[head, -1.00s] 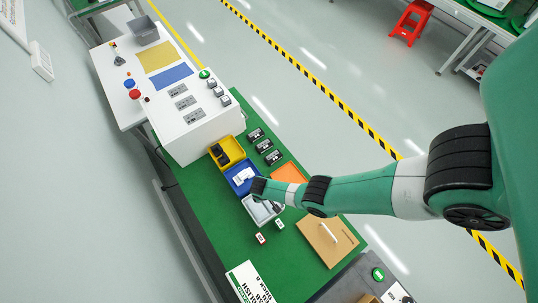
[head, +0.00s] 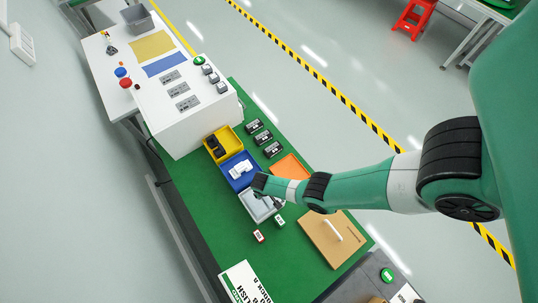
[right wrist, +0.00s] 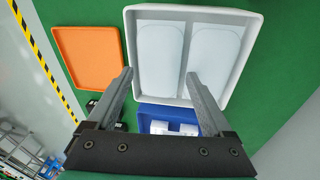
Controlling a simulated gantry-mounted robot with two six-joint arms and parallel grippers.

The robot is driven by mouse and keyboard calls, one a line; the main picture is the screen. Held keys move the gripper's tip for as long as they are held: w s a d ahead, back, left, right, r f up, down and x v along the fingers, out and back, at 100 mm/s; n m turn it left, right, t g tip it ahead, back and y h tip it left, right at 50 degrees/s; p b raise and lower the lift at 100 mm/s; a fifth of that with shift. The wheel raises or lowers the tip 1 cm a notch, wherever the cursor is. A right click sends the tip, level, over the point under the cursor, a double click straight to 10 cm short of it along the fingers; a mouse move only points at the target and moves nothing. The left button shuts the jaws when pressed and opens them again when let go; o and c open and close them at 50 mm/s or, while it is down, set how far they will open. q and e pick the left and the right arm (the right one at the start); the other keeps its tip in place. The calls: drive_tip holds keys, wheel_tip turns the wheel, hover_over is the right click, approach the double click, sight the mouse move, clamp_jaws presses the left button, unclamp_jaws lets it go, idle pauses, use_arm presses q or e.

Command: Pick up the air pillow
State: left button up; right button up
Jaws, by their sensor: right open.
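Two pale, flat, rounded air pillows lie side by side in a light grey tray (right wrist: 255,48) in the right wrist view, the left one (right wrist: 158,52) and the right one (right wrist: 213,48). The tray also shows in the head view (head: 250,204), partly hidden by my right arm. My right gripper (right wrist: 160,75) is open and empty. Its fingertips appear over the near part of the tray, one at the left pillow's near-left side and one near the right pillow's near end. Its height above them is hard to tell. My left gripper is out of view.
An orange tray (right wrist: 88,57) and a brown board with a white handle (head: 316,245) are nearby. Small black devices (head: 263,137) stand on the green table.

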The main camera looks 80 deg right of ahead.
drive_tip(key=shift+s+f+b, duration=0.2)
drive_tip(key=shift+f+b, duration=0.25)
drive_tip(key=shift+f, duration=0.8)
drive_tip(key=shift+d+f, duration=0.1)
drive_tip(key=shift+d, duration=0.25)
drive_tip(key=shift+a, duration=0.1)
drive_tip(key=shift+s, duration=0.1)
drive_tip(key=c, duration=0.6)
drive_tip(key=shift+r, duration=0.2)
drive_tip(key=c, duration=0.4)
